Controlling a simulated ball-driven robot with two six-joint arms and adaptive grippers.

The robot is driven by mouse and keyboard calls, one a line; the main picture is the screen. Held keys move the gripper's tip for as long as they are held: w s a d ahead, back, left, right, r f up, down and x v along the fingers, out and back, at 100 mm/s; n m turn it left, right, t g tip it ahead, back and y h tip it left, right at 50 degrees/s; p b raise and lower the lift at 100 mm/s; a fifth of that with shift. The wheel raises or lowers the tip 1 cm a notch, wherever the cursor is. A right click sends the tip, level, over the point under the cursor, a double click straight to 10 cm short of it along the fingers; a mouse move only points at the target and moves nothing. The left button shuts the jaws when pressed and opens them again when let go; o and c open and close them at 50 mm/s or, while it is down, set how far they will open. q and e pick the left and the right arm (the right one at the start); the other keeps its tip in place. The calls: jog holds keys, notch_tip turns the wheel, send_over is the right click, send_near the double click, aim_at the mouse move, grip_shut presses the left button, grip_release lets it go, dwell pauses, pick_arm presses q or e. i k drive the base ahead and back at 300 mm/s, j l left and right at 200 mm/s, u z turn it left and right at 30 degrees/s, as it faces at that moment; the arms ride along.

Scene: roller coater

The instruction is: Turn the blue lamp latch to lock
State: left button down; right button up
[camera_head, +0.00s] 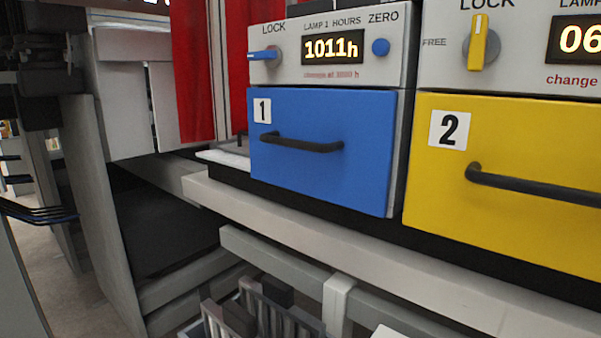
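The blue lamp latch (264,55) is a small knob with a blue handle on a grey control panel (287,72), at the upper left of the blue unit. Its handle lies about level and points left. The word LOCK (274,29) is printed above it. No label is readable to the left of this latch. The yellow latch (481,42) on the neighbouring unit stands upright, pointing to its own LOCK label, with FREE (434,42) printed to its left. I cannot make out either of my grippers in this view.
A blue ZERO button (380,47) is to the right. A yellow drawer (510,185) adjoins. A light rail (330,230) runs underneath. Red curtains (193,70) hang behind.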

aim_at(272, 55)
jog(key=j+u, duration=0.15)
jog(key=u, duration=0.25)
jog(key=k+j+u, duration=0.1)
jog(key=u, duration=0.25)
jog(key=j+u, duration=0.2)
jog(key=u, duration=0.2)
jog(key=j+u, duration=0.15)
jog(key=u, duration=0.2)
